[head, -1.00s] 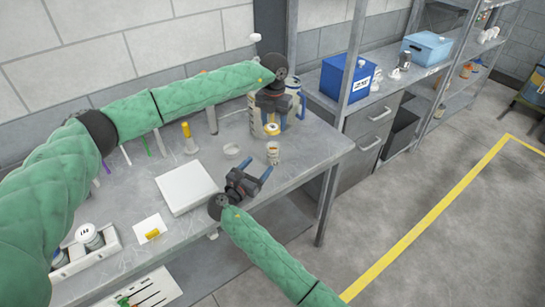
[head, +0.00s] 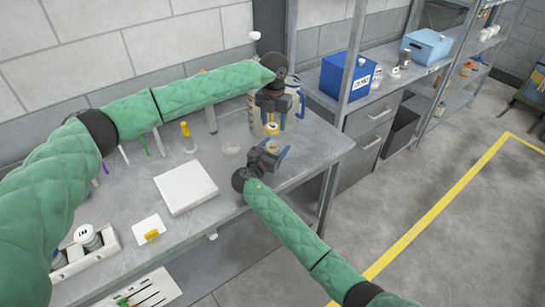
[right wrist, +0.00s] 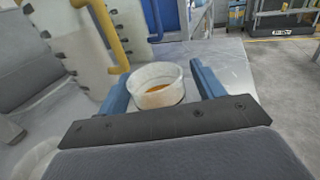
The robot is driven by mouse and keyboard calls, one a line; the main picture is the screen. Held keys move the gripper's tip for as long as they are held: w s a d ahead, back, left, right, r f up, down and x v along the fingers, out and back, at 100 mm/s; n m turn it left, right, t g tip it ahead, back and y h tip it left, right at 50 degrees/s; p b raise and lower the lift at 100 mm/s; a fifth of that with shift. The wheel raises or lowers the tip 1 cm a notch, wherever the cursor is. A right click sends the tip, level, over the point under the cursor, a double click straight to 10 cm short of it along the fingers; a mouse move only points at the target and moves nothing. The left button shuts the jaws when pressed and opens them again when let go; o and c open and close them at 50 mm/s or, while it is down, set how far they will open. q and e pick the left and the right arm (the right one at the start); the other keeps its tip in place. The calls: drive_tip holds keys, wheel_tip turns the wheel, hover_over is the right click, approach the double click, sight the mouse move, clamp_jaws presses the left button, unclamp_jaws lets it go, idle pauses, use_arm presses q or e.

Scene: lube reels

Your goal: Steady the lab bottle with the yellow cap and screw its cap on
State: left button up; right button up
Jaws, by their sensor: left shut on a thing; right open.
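The open lab bottle shows in the right wrist view as a pale round neck (right wrist: 158,98) with amber inside. It stands upright on the bench between the blue fingers of my right gripper (right wrist: 160,88), which are apart with gaps at both sides. In the head view my right gripper (head: 275,149) mostly hides the bottle. My left gripper (head: 274,117) is shut on a yellow cap with a pale top (head: 272,128), held just above and behind the bottle. Cap and bottle look apart; their exact alignment cannot be told.
A clear round dish (head: 231,151) and a yellow-topped item (head: 187,138) stand left of the bottle. A white slab (head: 186,188) lies nearer. Large jugs with handles (head: 298,103) stand behind my left gripper. The bench's right front edge is close to my right gripper.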

use_arm(q)
drive_tip(key=shift+w+f, duration=0.1)
drive_tip(key=shift+w, duration=0.05)
use_arm(e)
drive_tip(key=shift+w+f, duration=0.15)
clamp_jaws()
use_arm(q)
drive_tip(key=shift+f, duration=2.4)
drive_tip(key=shift+f, duration=0.9)
drive_tip(key=shift+f, duration=0.6)
